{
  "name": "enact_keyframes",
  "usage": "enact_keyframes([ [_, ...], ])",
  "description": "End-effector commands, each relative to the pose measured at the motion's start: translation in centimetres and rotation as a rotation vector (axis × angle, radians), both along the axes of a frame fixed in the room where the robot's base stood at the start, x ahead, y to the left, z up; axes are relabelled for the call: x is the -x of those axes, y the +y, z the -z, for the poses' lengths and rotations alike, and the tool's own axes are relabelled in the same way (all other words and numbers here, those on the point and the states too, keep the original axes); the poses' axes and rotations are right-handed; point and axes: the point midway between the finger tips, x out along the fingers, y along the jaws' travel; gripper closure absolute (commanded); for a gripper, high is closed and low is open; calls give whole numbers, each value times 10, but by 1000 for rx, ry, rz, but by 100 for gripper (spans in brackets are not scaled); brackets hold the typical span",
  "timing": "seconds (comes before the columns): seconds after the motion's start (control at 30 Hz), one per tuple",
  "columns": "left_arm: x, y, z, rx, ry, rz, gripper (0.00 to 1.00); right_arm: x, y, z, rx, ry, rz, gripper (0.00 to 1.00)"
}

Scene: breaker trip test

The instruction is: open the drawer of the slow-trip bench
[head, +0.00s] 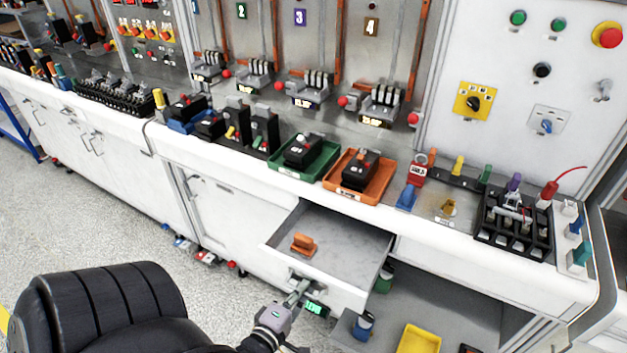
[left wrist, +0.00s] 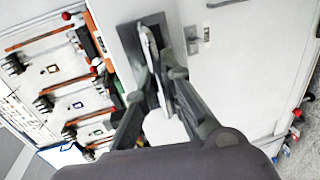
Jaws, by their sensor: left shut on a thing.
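The drawer (head: 345,243) is pulled out from the white bench, with its grey inside open to view. An orange object (head: 303,244) lies in it near the left front corner. My left gripper (head: 297,291) is at the drawer's front, shut on its handle. The left wrist view shows the dark fingers (left wrist: 157,92) closed around the pale handle (left wrist: 150,50) in front of the white panel. My right gripper is not in view.
A green tray (head: 277,163) and an orange tray (head: 385,188), each with a black device, stand on the bench top above the drawer. An open shelf below right holds a yellow bin (head: 419,340) and a blue container (head: 364,325). Floor at left is mostly clear.

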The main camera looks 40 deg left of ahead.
Motion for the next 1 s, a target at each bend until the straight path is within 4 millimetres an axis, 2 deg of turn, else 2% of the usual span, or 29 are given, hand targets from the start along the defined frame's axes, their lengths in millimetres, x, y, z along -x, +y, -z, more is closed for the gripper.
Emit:
enact_keyframes([
  [0.1,16,-3,-1,0,2,-1,100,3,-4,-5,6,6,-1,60],
  [0.3,29,-7,0,0,0,-1,100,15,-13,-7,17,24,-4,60],
  [0.73,32,-7,1,0,0,0,100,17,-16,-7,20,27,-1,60],
  [0.77,32,-7,1,0,0,0,90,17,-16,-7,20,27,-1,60],
  [0.8,32,-7,1,0,0,0,88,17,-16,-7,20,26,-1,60],
  [0.87,31,-7,0,0,0,0,84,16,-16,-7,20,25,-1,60],
  [1.0,31,-7,0,0,-1,0,83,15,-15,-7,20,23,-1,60],
])
